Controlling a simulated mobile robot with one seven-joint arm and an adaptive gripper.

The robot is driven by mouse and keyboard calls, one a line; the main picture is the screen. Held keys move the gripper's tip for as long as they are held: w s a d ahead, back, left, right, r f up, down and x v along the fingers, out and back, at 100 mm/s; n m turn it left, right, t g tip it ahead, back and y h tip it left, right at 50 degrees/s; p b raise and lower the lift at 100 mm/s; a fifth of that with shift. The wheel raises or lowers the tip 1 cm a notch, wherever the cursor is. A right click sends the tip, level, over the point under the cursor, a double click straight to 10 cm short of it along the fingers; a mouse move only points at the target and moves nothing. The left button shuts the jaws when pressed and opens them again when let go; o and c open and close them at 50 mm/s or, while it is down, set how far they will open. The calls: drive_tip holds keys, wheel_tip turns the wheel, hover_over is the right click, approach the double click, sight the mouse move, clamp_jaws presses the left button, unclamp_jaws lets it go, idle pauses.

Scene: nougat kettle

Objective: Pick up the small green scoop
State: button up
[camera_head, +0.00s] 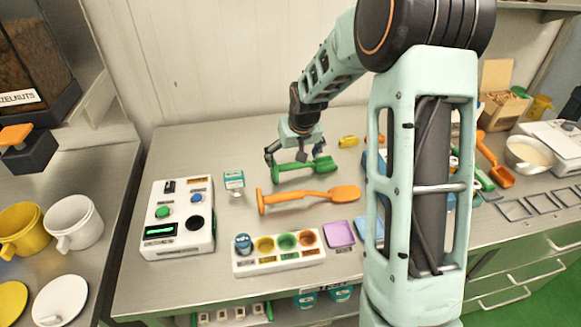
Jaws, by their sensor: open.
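The small green scoop (321,168) lies on the steel counter toward the back, with its bowl at the right and its handle at the left. My gripper (297,157) reaches down from above with its fingers spread, right at the scoop's handle in this view. The fingers partly cover the handle. I cannot tell whether they touch the scoop or hover just over it. Nothing is visibly held.
A white button box (178,238), a small jar (234,181), a cup tray (279,262) and a purple dish (339,234) stand nearby. My arm hides part of the counter's right side.

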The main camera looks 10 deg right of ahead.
sight(291, 165)
drive_tip(key=shift+s+p+x, duration=0.15)
drive_tip(key=shift+p+x, duration=0.1)
drive_tip(key=shift+x, duration=1.2)
drive_tip(key=shift+s+p+x, duration=0.1)
drive_tip(key=shift+p+x, duration=0.15)
drive_tip(key=shift+x, duration=1.15)
drive_tip(key=shift+f, duration=0.1)
drive_tip(key=c, duration=0.9)
